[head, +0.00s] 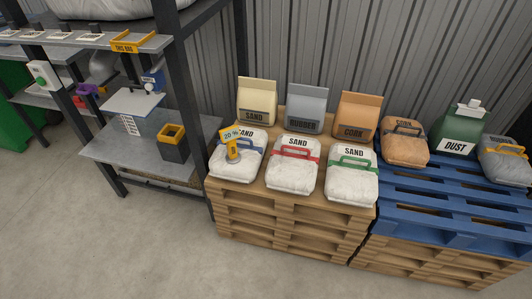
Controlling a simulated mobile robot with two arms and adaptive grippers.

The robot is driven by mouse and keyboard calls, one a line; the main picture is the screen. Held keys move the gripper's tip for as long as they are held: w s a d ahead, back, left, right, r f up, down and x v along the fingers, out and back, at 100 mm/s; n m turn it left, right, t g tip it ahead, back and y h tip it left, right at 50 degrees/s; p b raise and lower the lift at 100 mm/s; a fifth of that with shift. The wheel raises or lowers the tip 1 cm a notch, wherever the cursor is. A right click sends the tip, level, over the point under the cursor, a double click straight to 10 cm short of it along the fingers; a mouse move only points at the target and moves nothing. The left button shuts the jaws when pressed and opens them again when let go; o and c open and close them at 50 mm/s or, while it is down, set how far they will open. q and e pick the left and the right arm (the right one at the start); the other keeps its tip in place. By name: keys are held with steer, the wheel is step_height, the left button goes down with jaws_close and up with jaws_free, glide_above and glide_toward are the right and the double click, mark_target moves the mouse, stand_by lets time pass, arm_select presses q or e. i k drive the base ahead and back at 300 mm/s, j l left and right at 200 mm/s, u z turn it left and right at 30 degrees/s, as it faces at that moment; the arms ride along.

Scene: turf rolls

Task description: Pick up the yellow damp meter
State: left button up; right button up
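The yellow damp meter (232,147) stands on or against the white sand bag with the blue handle (224,168), at the left end of the wooden pallet stack. Its top carries a pale display that reads 20 %. How it rests on the bag is too small to tell. Neither of my grippers shows in the head view.
White sand bags with red (293,178) and green (352,188) handles stand beside it. Sand, rubber and cork bags (307,108) stand behind. A metal shelf rack (180,90) with a dark, yellow-rimmed bin (173,150) is close on the left. The floor (150,250) in front is clear.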

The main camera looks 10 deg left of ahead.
mark_target(228, 135)
steer(key=i+j+z, duration=0.15)
steer(key=j, duration=0.4)
steer(key=i+j+z, duration=0.2)
steer(key=j, duration=0.3)
steer(key=j+z, duration=0.15)
steer(key=j, duration=0.4)
